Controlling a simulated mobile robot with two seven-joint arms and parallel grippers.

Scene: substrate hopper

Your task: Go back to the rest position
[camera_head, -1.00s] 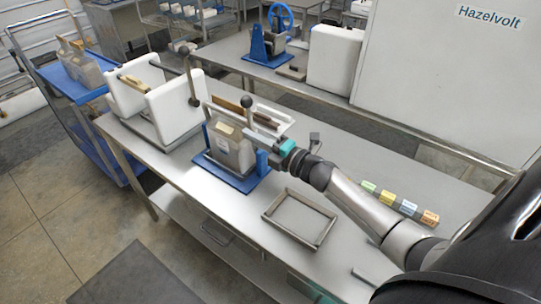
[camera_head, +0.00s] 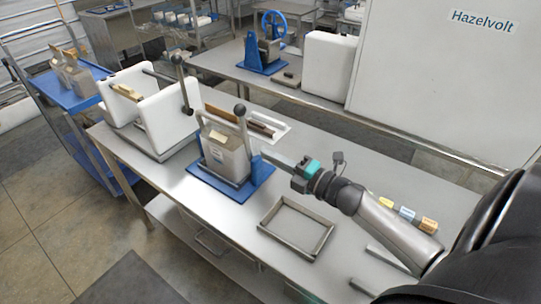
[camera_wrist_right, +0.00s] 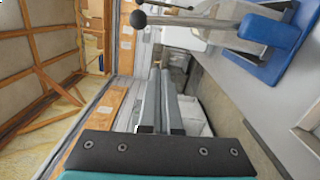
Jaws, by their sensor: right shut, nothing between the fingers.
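My right gripper (camera_head: 268,153) is shut and empty above the steel table (camera_head: 185,188). Its arm comes in from the right. Its tips point left toward a grey metal hopper (camera_head: 222,158) on a blue base (camera_head: 256,180), with a visible gap to the hopper. In the right wrist view the two grey fingers (camera_wrist_right: 164,92) lie side by side. The blue base (camera_wrist_right: 278,45) and a dark lever knob (camera_wrist_right: 138,19) show near the top there. My left gripper is not in view.
An empty metal frame tray (camera_head: 297,226) lies on the table, left of my forearm. Small coloured blocks (camera_head: 407,213) lie beyond the forearm. A white-sided stand (camera_head: 168,110) is at the table's left end. A blue cart (camera_head: 85,88) stands farther left.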

